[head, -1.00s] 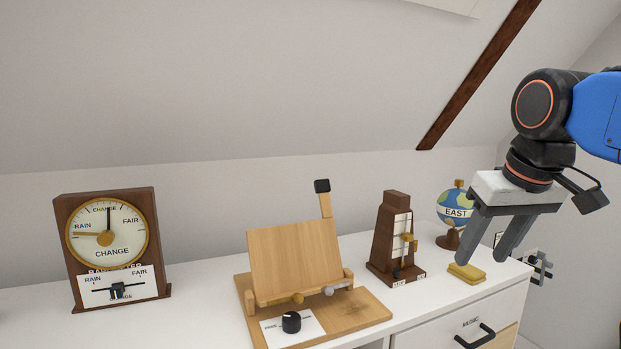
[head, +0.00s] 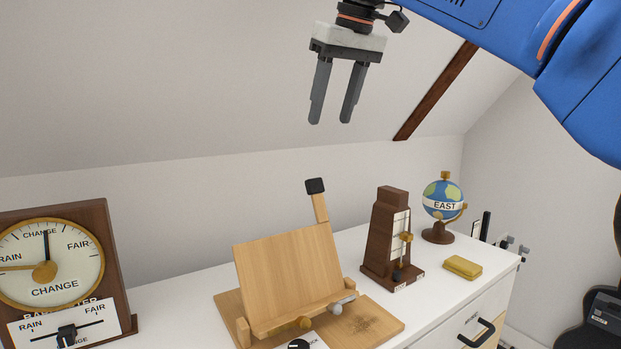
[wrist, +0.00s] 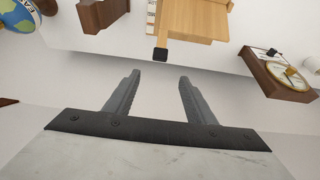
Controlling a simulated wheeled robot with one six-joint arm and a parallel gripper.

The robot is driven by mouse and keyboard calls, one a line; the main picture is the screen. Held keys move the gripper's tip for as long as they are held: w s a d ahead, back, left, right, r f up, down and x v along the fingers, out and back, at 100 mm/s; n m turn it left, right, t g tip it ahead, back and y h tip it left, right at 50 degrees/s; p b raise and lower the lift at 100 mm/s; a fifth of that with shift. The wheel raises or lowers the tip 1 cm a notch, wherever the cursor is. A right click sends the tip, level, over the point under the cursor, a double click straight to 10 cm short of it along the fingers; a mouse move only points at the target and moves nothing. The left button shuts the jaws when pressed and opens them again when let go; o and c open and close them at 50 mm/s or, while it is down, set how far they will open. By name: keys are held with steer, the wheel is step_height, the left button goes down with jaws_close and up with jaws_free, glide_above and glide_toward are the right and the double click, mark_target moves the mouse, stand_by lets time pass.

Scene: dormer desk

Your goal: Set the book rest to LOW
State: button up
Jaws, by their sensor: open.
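The wooden book rest (head: 287,280) stands on the white desk, its board leaning back. A wooden lever with a black tip (head: 315,186) rises behind its upper right edge. At its front is a black knob (head: 298,345), cut by the bottom edge of the head view, beside a small white card. My gripper (head: 330,122) is open and empty, fingers pointing down, in the air above the book rest and apart from it. In the wrist view the book rest (wrist: 198,18) and its black tip (wrist: 160,54) show beyond the open fingers (wrist: 158,82).
A barometer (head: 50,265) with a slider card stands at the left. A metronome (head: 388,240), a yellow block (head: 462,267) and a small globe (head: 443,204) stand to the right of the book rest. The sloped ceiling and a dark beam (head: 436,92) are behind my arm.

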steer(key=x, duration=1.6)
steer(key=shift+f, duration=0.35)
jaws_close()
